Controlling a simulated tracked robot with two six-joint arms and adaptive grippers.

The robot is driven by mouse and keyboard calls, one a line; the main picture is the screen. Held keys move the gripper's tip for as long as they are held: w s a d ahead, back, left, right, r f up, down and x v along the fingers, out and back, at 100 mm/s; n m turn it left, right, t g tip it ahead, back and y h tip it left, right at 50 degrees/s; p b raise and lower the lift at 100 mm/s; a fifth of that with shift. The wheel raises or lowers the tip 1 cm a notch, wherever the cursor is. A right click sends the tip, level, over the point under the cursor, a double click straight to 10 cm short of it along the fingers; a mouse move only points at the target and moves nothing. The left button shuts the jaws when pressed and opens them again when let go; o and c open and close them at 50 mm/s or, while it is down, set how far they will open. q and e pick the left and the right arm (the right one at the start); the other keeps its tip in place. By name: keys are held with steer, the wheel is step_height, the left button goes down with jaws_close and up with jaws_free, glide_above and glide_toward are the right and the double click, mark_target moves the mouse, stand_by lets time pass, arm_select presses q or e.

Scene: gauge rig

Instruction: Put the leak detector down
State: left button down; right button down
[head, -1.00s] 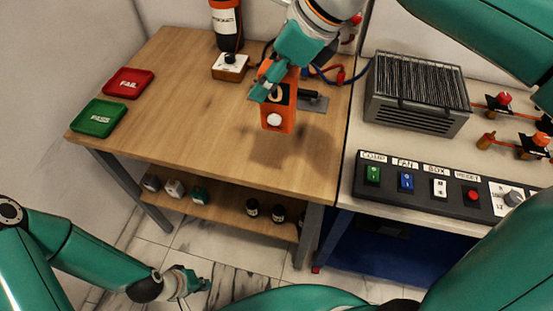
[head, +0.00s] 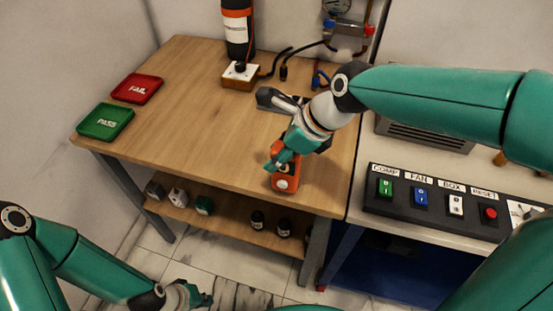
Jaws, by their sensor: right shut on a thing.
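The leak detector (head: 286,181) is an orange handheld box with a white round spot at its near end. It is at the wooden table's (head: 190,90) surface, near the front right edge. It looks low on or just over the wood; I cannot tell if it touches. My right gripper (head: 280,160) is shut on it from above and hides its upper part. My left gripper (head: 200,298) is low at the bottom of the head view, away from the table and over the floor. Its fingers are too small to read.
A red FAIL tray (head: 137,88) and a green PASS tray (head: 106,122) lie at the table's left. A black bottle (head: 237,30) stands behind a small box (head: 242,76) with a knob. A grey device (head: 278,98) lies behind my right gripper. A switch panel (head: 441,203) is to the right.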

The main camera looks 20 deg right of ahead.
steer(key=shift+f, duration=0.95)
steer(key=c, duration=0.6)
jaws_free()
steer(key=shift+d+r, duration=0.15)
steer(key=shift+r, duration=0.25)
steer(key=p+v, duration=0.1)
steer(key=v, duration=1)
steer(key=shift+s+r, duration=0.1)
steer(key=shift+s, duration=0.1)
